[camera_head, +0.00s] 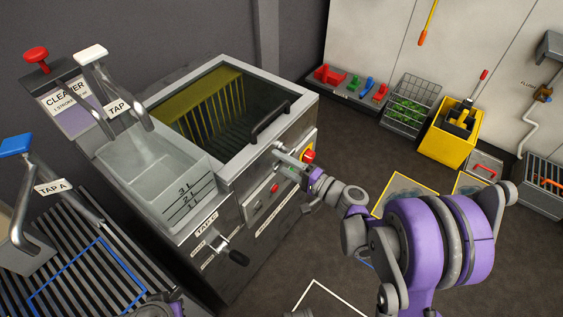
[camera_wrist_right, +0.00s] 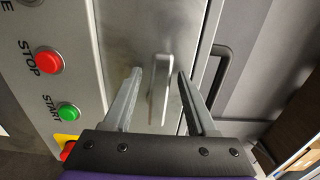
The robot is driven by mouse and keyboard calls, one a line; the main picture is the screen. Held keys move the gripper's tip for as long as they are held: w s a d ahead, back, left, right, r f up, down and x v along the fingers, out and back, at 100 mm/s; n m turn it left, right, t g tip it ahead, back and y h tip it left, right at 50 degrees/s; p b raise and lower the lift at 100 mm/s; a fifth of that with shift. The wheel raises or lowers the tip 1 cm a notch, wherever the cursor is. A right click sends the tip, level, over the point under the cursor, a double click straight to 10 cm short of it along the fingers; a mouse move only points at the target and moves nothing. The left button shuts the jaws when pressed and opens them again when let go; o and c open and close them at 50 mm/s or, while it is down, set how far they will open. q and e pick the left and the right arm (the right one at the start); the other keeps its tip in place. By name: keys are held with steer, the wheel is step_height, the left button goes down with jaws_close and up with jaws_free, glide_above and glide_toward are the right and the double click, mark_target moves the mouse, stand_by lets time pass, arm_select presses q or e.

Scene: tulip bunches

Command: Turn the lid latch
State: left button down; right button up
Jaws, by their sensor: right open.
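The latch (camera_wrist_right: 158,88) is a small grey metal lever on the machine's front panel. In the right wrist view it stands between the two fingers of my right gripper (camera_wrist_right: 159,76), which is open, with a gap visible on each side. In the head view my right gripper (camera_head: 285,159) is at the front face of the machine, just under the lid's front edge; the latch is hard to make out there. The lid (camera_head: 205,108) has a dark see-through pane and looks closed. Its black handle (camera_head: 270,120) also shows in the right wrist view (camera_wrist_right: 218,75). My left gripper does not show.
A red STOP button (camera_wrist_right: 48,60) and a green START button (camera_wrist_right: 68,112) sit left of my right gripper in the wrist view. A red knob on yellow (camera_head: 308,155) is close beside the gripper. A grey measuring sink (camera_head: 160,165) adjoins the lid.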

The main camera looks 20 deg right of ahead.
steer(key=shift+c, duration=0.3)
jaws_close()
stand_by(1.1)
